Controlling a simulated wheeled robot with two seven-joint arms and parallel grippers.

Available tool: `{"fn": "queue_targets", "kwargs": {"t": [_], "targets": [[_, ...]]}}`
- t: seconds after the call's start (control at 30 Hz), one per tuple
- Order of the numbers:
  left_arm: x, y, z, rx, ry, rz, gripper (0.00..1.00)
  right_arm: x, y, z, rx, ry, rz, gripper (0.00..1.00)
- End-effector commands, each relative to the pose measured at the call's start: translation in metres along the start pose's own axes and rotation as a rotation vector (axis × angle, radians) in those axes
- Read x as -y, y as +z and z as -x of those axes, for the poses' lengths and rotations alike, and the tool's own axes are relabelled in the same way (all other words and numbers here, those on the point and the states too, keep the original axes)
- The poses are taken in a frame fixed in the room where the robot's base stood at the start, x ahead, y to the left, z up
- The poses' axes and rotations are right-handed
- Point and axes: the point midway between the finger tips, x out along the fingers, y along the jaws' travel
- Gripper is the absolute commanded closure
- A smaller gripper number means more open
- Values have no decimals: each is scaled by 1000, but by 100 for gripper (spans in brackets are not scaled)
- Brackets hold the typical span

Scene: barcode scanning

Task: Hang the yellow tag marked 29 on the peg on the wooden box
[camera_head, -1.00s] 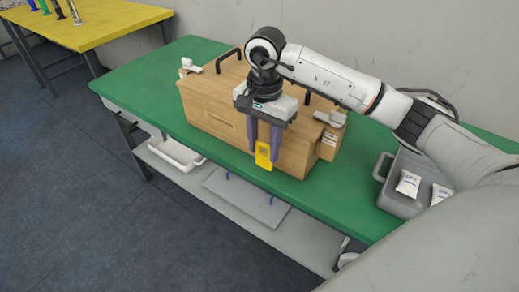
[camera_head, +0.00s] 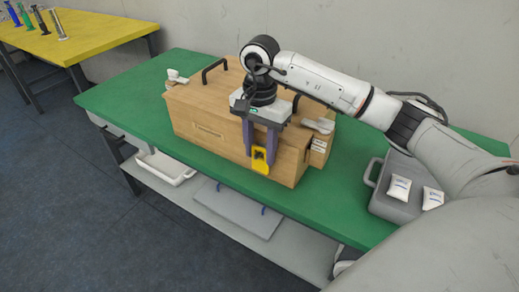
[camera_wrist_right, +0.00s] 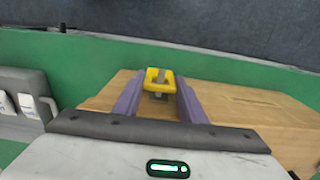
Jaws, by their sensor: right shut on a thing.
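The yellow tag (camera_head: 261,167) is between the purple fingertips of my right gripper (camera_head: 261,155), which is shut on it. The tag is in front of the long front face of the wooden box (camera_head: 205,113). In the right wrist view, the tag (camera_wrist_right: 152,84) shows as a yellow frame with an opening between the fingertips (camera_wrist_right: 158,84). A small grey piece (camera_wrist_right: 161,96) shows at the opening; I cannot tell if it is the peg or if it touches the tag. The number is not readable. My left gripper is out of view.
The box stands on a green table (camera_head: 120,95), with black handles on top. White items lie at both ends of the box. A grey case (camera_head: 398,205) with white packets is at the right. A yellow table (camera_head: 95,40) stands at the far left.

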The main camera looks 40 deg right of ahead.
Motion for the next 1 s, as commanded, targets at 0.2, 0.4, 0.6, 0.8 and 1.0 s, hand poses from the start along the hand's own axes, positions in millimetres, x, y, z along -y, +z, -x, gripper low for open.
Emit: {"fn": "queue_targets", "kwargs": {"t": [0.2,0.4,0.6,0.8,1.0], "targets": [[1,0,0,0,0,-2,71,0,0,0,0,0,0,84],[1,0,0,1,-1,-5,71,0,0,0,0,0,0,51],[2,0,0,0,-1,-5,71,0,0,0,0,0,0,41],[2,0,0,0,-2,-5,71,0,0,3,0,-1,0,41],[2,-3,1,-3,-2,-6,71,1,0,34,-2,-6,0,41]]}}
